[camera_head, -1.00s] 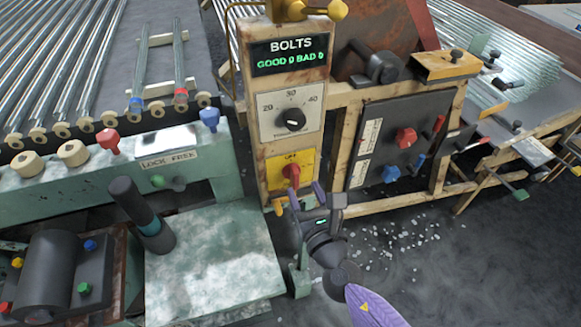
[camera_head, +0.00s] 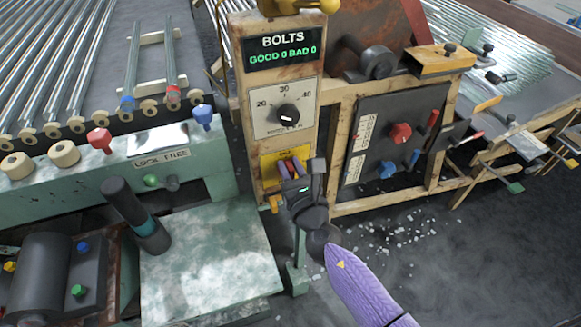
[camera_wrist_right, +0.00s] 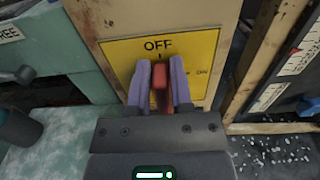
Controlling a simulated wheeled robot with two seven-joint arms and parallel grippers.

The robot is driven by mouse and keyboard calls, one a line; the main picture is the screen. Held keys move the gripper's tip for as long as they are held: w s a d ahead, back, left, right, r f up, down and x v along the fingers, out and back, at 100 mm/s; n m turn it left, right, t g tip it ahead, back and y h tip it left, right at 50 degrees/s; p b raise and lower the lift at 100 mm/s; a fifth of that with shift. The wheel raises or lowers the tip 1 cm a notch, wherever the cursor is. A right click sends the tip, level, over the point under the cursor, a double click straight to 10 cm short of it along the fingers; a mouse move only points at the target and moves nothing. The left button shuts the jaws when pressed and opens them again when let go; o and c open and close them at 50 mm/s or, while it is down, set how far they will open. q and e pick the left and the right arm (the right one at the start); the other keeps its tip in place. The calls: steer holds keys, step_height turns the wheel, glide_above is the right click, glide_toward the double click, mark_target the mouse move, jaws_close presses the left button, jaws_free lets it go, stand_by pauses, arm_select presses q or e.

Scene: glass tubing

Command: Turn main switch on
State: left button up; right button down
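The main switch is a red handle (camera_wrist_right: 161,88) on a yellow plate (camera_wrist_right: 203,57) marked OFF at the top and ON to the right. The handle stands upright, in line with the OFF mark. My right gripper (camera_wrist_right: 162,84) has its two purple fingers on either side of the handle, close against it, and looks shut on it. My left gripper is not in view.
Above the switch are a dial (camera_head: 287,115) and a BOLTS display (camera_head: 283,50) reading good 0, bad 0. A dark panel (camera_head: 395,135) with red and blue knobs stands to the right. A green machine (camera_head: 60,190) stands left. Pale bits litter the floor.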

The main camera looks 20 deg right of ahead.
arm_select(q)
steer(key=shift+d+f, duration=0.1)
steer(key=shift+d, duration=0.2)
arm_select(e)
steer(key=shift+f, duration=0.2)
steer(key=shift+s, duration=0.1)
steer(key=shift+d+f+m, duration=0.15)
steer(key=shift+m, duration=0.45)
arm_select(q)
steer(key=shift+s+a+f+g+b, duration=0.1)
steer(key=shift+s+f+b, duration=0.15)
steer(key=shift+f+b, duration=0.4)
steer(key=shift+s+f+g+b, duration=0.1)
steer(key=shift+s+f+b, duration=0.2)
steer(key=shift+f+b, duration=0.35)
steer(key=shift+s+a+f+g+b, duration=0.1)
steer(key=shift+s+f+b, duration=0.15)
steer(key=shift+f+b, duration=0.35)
arm_select(e)
steer(key=shift+d+f+m, duration=0.35)
steer(key=shift+f+m, duration=0.05)
steer(key=shift+m, duration=2.35)
steer(key=shift+d+f+m, duration=0.3)
steer(key=shift+f+m, duration=0.1)
steer(key=shift+m, duration=2.4)
steer(key=shift+d+f+m, duration=0.35)
steer(key=shift+f+m, duration=0.05)
steer(key=shift+m, duration=2.35)
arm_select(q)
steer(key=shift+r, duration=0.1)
